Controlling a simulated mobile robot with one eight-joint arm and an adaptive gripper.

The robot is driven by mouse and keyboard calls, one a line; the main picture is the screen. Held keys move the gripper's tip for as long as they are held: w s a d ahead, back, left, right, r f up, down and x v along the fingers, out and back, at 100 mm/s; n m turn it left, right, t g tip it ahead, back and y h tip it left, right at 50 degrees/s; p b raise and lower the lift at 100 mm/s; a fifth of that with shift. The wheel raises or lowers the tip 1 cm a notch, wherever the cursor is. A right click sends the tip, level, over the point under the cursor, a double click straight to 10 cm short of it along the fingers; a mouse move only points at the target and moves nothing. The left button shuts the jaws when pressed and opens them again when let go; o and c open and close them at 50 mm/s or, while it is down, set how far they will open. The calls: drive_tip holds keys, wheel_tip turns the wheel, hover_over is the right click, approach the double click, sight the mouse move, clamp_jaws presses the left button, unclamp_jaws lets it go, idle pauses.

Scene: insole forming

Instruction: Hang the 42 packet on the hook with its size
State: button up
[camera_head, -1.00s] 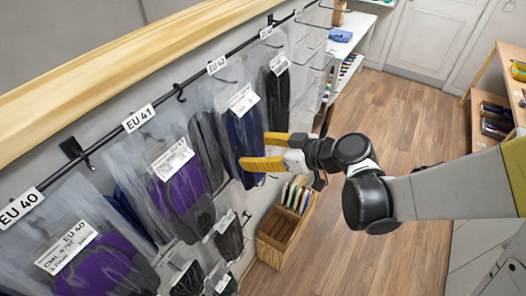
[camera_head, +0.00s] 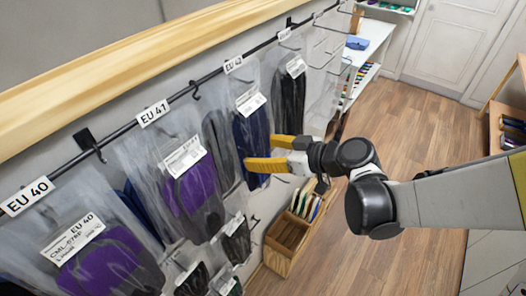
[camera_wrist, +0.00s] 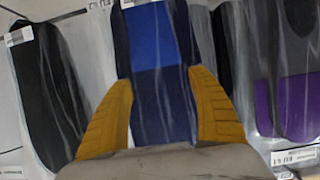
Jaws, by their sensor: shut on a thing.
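The packet with blue and dark insoles (camera_head: 252,128) is clear plastic with a white label (camera_head: 250,102), too small to read. It hangs upright just below the EU 42 tag (camera_head: 233,65) on the rail. Whether its top is on that hook cannot be told. My gripper (camera_head: 258,151) is shut on this packet from the right, its yellow fingers at the insoles' sides. In the wrist view, the fingers (camera_wrist: 162,115) stand either side of the blue insole (camera_wrist: 152,45); the packet's top is not shown there.
The EU 41 packet with purple insoles (camera_head: 192,190) hangs close on the left, and a black-insole packet (camera_head: 289,98) on the right. The EU 40 packet (camera_head: 105,258) is nearest. Smaller packets (camera_head: 237,240) hang below. A wooden crate (camera_head: 283,262) stands below on the floor.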

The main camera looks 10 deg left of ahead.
drive_tip(key=shift+f+b, duration=0.15)
drive_tip(key=shift+b, duration=0.15)
idle(0.4)
drive_tip(key=o, duration=1.3)
drive_tip(key=shift+o, duration=0.2)
